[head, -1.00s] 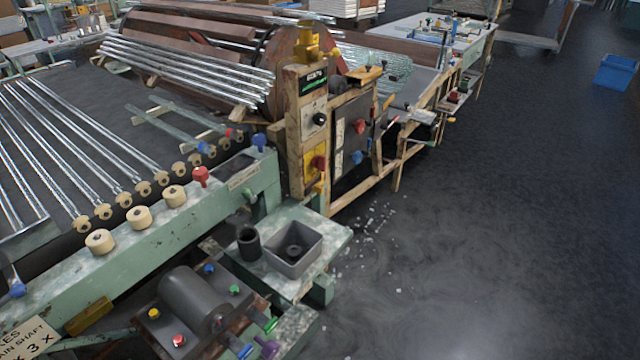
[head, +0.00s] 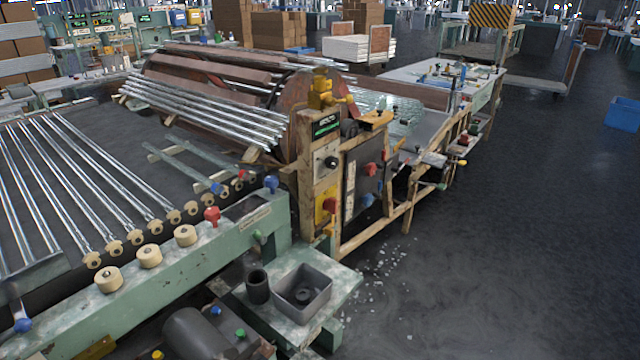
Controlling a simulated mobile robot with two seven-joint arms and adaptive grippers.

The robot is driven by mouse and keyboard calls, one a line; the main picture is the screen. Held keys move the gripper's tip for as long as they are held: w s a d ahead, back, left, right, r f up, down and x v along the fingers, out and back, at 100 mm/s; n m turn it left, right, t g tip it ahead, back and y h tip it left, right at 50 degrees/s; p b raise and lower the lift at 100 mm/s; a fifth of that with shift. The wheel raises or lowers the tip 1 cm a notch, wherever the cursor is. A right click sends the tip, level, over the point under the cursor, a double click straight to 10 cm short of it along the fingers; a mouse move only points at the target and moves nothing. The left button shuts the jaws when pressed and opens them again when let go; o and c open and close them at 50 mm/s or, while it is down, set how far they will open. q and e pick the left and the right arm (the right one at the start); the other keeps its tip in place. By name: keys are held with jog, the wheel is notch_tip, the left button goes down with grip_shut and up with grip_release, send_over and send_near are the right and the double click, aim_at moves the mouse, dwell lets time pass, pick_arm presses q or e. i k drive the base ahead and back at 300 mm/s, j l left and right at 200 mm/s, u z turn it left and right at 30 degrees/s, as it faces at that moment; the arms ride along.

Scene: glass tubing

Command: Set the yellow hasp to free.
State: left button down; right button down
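Several yellow parts show, and I cannot tell for sure which is the hasp. A yellow fitting (head: 322,90) sits on top of the wooden control post (head: 308,185). A flat orange-yellow piece (head: 376,121) lies on top of the dark cabinet (head: 364,180) just right of the post. A yellow plate (head: 325,203) with a red knob is on the post's front. A brass-yellow bar (head: 95,348) is on the front of the green rail at the bottom left, cut by the frame edge. Neither of my grippers is in view.
The green rail (head: 165,280) with cream rollers runs across the lower left. A grey square bin (head: 302,292) and a dark cup (head: 258,286) stand on a low green shelf. Glass bits (head: 385,262) are scattered on the floor. The dark floor at the right is clear up to a blue bin (head: 622,114).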

aim_at(327, 230)
jog(key=i+l, duration=0.25)
jog(key=i+l+u, duration=0.75)
jog(key=l, duration=0.25)
